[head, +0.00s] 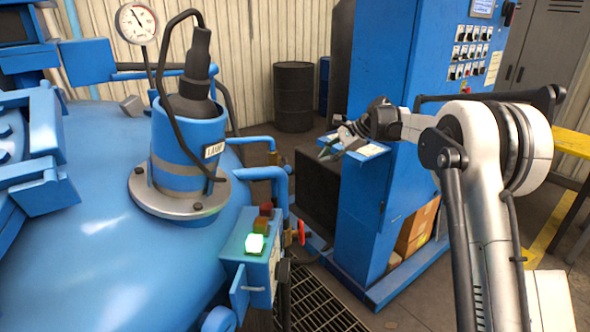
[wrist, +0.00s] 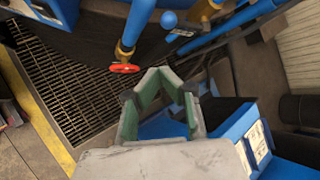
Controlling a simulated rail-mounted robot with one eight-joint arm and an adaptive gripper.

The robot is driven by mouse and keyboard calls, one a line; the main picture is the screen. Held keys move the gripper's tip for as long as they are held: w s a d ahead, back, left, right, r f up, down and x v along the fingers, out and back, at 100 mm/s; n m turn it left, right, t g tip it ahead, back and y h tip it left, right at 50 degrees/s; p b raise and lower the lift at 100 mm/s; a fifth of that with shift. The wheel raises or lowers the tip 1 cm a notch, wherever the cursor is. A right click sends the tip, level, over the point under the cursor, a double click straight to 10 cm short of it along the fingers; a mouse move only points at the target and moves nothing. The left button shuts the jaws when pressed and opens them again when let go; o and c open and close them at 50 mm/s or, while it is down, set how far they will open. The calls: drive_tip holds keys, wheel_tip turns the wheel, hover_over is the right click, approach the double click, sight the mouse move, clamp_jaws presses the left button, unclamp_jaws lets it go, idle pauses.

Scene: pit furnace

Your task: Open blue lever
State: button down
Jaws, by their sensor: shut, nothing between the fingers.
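My gripper (head: 328,150) is shut and empty, held in the air in front of the blue cabinet in the head view. Its fingers meet near the middle of the wrist view (wrist: 162,72). A blue round knob (wrist: 168,19) shows near the top of the wrist view, beyond the fingertips and apart from them. It may be the blue lever's end, but I cannot tell for sure. In the head view I cannot make out the lever clearly among the blue pipes (head: 262,172) right of the furnace.
A red valve handle (head: 301,232) is on the piping; it also shows in the wrist view (wrist: 125,68). The blue furnace (head: 110,240) fills the left, with a button box (head: 245,265). The blue cabinet (head: 375,215) stands close beside my gripper. A floor grate (head: 315,305) lies between them.

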sight(286, 164)
drive_tip(key=w+a+f+m+y+p, duration=0.1)
drive_tip(key=w+f, duration=0.3)
drive_tip(key=shift+a+f+g, duration=0.25)
drive_tip(key=shift+f+g, duration=0.05)
drive_tip(key=shift+f, duration=0.1)
drive_tip(key=a+f+p, duration=0.1)
drive_tip(key=a+f, duration=0.2)
drive_tip(key=a, duration=0.6)
drive_tip(key=shift+s+p, duration=0.3)
drive_tip(key=shift+s, duration=0.05)
drive_tip(key=shift+s, duration=0.1)
idle(0.5)
